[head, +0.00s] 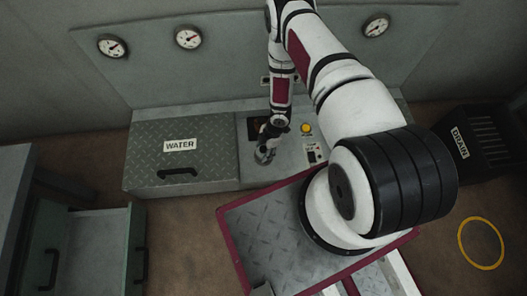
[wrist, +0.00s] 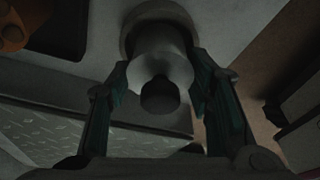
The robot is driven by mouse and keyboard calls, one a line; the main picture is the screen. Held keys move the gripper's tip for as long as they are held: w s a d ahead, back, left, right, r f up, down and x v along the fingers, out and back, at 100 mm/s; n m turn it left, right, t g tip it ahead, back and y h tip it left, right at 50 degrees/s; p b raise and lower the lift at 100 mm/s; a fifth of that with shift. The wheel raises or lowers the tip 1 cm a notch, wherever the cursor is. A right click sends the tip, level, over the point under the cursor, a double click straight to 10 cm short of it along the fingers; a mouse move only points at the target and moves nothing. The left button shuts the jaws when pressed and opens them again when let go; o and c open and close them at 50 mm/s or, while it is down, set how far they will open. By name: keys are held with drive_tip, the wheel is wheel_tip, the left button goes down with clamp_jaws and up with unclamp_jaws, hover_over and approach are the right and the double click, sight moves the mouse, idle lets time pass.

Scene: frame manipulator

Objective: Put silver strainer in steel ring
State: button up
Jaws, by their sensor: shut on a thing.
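My gripper (head: 266,153) is low over the front part of the grey console, left of the yellow button. In the wrist view my gripper (wrist: 160,76) has a finger on each side of a pale grey, rounded metal piece, which looks like the silver strainer (wrist: 158,48), and is shut on it. A dark round knob faces the camera. The far end of the strainer meets a wider, pale round rim (wrist: 130,38). I cannot tell whether this rim is the steel ring or part of the strainer. In the head view the strainer is too small to make out.
A closed WATER lid (head: 180,146) with a black handle is left of my gripper. A black DRAIN bin (head: 478,143) stands at the right, and an open drawer (head: 98,245) at the lower left.

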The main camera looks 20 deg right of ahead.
drive_tip(key=shift+f, duration=0.35)
drive_tip(key=shift+f, duration=0.2)
drive_tip(key=o, duration=1.2)
drive_tip(key=shift+c, duration=0.2)
drive_tip(key=shift+r, duration=0.2)
